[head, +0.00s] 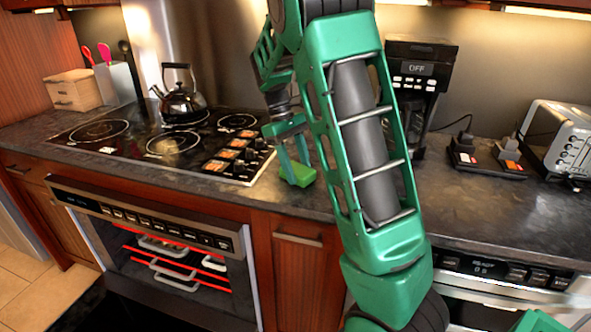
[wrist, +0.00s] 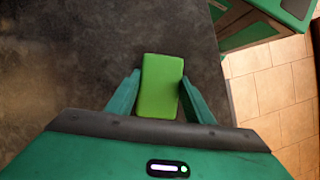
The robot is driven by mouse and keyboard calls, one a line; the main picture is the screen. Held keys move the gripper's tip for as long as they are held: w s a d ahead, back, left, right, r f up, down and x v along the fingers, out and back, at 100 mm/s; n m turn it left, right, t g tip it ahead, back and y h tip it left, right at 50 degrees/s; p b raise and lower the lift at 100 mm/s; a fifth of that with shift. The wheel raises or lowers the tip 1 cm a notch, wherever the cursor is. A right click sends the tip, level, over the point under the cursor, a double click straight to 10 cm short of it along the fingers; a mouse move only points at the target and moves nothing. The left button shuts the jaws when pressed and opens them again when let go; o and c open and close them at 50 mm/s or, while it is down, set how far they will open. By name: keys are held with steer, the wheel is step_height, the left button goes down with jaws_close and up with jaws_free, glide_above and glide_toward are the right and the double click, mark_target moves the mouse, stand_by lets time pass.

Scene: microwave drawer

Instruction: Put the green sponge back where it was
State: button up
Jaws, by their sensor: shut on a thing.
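The green sponge (head: 298,174) is a small bright green block at the counter's front part, just right of the stovetop. In the wrist view the sponge (wrist: 161,86) lies between the two fingers of my gripper (wrist: 160,96). My gripper (head: 293,163) is shut on the sponge, pointing down from above. The sponge is at or just above the dark countertop (head: 240,192); I cannot tell whether it touches. My arm hides part of the counter to the right of the sponge.
The stovetop (head: 110,145) with a kettle (head: 179,100) is to the left. A coffee maker (head: 425,75) stands behind my arm. A toaster (head: 560,140) and a small dark tray (head: 487,172) are at the right. An oven (head: 165,262) with racks is below the stovetop.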

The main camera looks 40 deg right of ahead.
steer(key=shift+f, duration=0.1)
steer(key=o, duration=1.1)
steer(key=v, duration=1.2)
steer(key=s+d+f+m+t+y, duration=0.2)
steer(key=s+m, duration=0.3)
steer(key=s, duration=1.1)
steer(key=s+a+f+m+t, duration=0.1)
steer(key=s+f+m, duration=0.1)
steer(key=s, duration=0.6)
steer(key=s+a+f+m+t, duration=0.1)
steer(key=s+a+f+m, duration=0.1)
steer(key=s+f, duration=0.3)
steer(key=s, duration=0.4)
steer(key=shift+a+f+h, duration=0.25)
steer(key=shift+h, duration=0.05)
